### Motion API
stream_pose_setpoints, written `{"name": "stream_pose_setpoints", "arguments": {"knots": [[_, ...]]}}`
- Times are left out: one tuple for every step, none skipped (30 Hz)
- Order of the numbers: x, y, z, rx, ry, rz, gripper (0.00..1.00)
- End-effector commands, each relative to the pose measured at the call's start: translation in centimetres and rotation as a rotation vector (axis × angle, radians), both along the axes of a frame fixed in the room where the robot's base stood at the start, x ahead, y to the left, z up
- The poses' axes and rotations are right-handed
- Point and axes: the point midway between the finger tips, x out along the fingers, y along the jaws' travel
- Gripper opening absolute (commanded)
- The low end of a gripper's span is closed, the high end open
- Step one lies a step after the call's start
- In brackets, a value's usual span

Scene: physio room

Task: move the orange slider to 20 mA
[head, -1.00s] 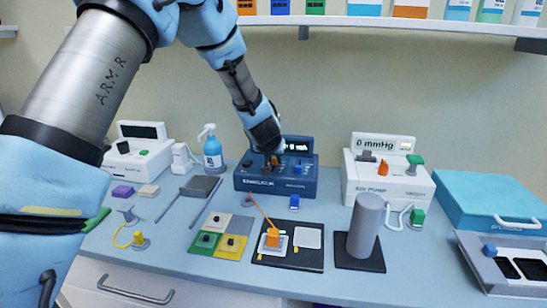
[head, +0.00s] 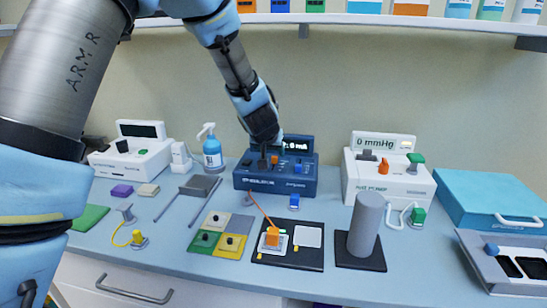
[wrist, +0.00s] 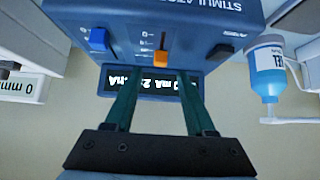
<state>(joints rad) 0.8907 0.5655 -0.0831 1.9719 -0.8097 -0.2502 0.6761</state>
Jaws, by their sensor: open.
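The dark blue stimulator (head: 262,181) stands against the back of the counter. Its orange slider (wrist: 161,57) shows in the wrist view, in the middle of the panel between a blue slider (wrist: 98,40) and a dark one (wrist: 220,51). My gripper (wrist: 160,74) is open, its two green fingers either side of the orange slider's line; I cannot tell whether they touch it. The lit display (wrist: 150,82) is upside down and partly hidden by the fingers; "mA" shows, the full reading does not. In the head view my gripper (head: 264,162) hangs over the panel, beside the orange slider (head: 274,159).
In front are coloured pads (head: 208,241), a black board (head: 288,260) and a grey cylinder (head: 366,225). A shelf (head: 330,20) runs above.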

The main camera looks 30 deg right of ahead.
Motion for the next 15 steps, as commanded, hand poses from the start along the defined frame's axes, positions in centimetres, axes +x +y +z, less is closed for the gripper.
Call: {"name": "stream_pose_setpoints", "arguments": {"knots": [[-0.6, 0.5, 0.8, -0.003, -0.002, -0.001, 0.55], [-0.9, 0.7, 1.2, -0.001, -0.001, -0.001, 0.55], [-1.3, 1.0, 1.8, -0.001, -0.001, -0.003, 0.55], [-1.5, 1.3, 2.1, -0.001, -0.001, -0.001, 0.55], [-1.7, 1.6, 2.4, -0.001, -0.002, -0.001, 0.55], [-2.1, 1.8, 2.9, -0.001, -0.001, -0.001, 0.55], [-2.3, 2.0, 3.2, -0.001, -0.001, -0.001, 0.55], [-2.5, 2.2, 3.4, -0.001, 0.0, -0.001, 0.55], [-2.6, 2.4, 3.6, 0.0, 0.0, 0.0, 0.55], [-2.8, 2.5, 3.8, -0.001, 0.0, -0.001, 0.55], [-2.9, 2.6, 3.9, -0.001, 0.0, -0.001, 0.55], [-3.0, 2.7, 4.1, -0.001, 0.0, -0.001, 0.55], [-3.0, 2.8, 4.1, -0.001, 0.0, -0.001, 0.55], [-3.1, 2.8, 4.1, -0.001, 0.0, -0.001, 0.55], [-3.1, 2.9, 4.1, 0.0, 0.001, 0.001, 0.55]]}}
